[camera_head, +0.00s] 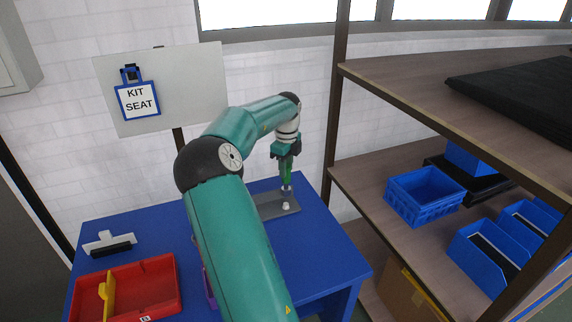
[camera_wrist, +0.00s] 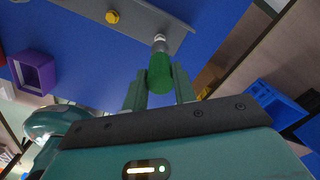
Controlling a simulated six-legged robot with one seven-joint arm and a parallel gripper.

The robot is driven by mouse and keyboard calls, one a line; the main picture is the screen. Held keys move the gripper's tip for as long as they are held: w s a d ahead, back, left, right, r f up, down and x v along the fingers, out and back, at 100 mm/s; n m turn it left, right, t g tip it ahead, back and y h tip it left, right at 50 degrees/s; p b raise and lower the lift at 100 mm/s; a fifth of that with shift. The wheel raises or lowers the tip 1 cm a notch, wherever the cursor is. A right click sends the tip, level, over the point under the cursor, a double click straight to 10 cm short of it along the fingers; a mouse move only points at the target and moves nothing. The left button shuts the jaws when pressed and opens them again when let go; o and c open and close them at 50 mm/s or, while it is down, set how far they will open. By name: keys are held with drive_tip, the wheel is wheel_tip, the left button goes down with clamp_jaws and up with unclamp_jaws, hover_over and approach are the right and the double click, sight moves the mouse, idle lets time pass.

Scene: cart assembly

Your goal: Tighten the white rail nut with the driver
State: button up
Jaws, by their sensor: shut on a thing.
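My gripper (camera_head: 286,155) is shut on the green driver (camera_head: 286,170), which points down at the grey rail plate (camera_head: 267,204) on the blue table. In the wrist view the driver (camera_wrist: 160,76) sits between the two fingers, and its metal shaft reaches the rail plate (camera_wrist: 150,12). A small whitish ring (camera_wrist: 160,38) shows at the driver's tip; I cannot tell whether it is the white nut or part of the driver. A pale nut (camera_head: 286,206) stands on the plate near the tip. A yellow nut (camera_wrist: 112,17) shows on the plate in the wrist view.
The blue table (camera_head: 330,262) also holds a red tray (camera_head: 160,285) with a yellow divider, a white and black part (camera_head: 108,243) and a purple box (camera_wrist: 34,72). A shelf with a blue crate (camera_head: 424,196) stands at the right. A "KIT SEAT" sign (camera_head: 139,100) stands behind.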

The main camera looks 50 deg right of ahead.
sight(286, 181)
drive_tip(key=shift+f, duration=1.8)
drive_tip(key=shift+f, duration=0.65)
drive_tip(key=shift+f, duration=0.35)
drive_tip(key=shift+f, duration=0.35)
